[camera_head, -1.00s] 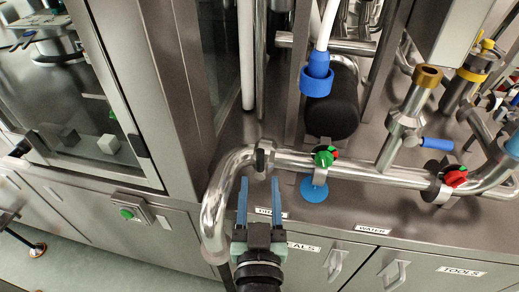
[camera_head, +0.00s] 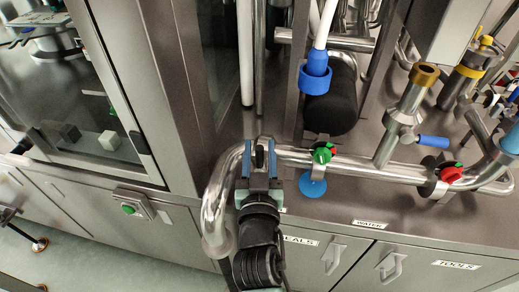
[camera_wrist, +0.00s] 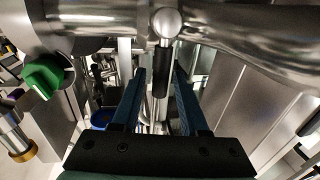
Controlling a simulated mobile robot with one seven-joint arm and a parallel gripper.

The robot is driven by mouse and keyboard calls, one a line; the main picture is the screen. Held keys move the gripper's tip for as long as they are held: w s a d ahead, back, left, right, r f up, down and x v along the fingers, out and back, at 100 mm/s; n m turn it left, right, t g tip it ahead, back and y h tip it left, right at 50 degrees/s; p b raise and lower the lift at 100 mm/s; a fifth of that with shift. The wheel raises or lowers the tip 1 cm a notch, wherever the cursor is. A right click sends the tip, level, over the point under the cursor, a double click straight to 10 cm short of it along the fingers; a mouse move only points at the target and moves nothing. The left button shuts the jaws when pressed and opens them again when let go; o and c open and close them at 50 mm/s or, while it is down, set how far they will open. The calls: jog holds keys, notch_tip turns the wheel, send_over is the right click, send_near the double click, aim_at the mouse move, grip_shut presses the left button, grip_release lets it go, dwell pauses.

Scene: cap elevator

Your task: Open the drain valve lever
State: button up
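The drain valve lever (camera_head: 260,156) is a small dark handle on the steel pipe, near the left bend. In the wrist view the lever (camera_wrist: 161,72) is a black grip below a round metal knob on the pipe. My gripper (camera_head: 259,146) is at the pipe with one blue finger on each side of the lever. In the wrist view my gripper (camera_wrist: 160,78) is open, with a gap visible between the fingers and the lever. Whether either finger touches it is hard to tell. My gripper covers most of the drain label.
The steel pipe (camera_head: 214,208) bends down at left. A green valve knob (camera_head: 322,156) with a blue disc below (camera_head: 312,184) is close to the right. A red knob (camera_head: 449,175) is farther right. A cabinet with a glass door (camera_head: 85,100) stands at left.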

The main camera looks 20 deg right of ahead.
grip_shut()
dwell(1.2)
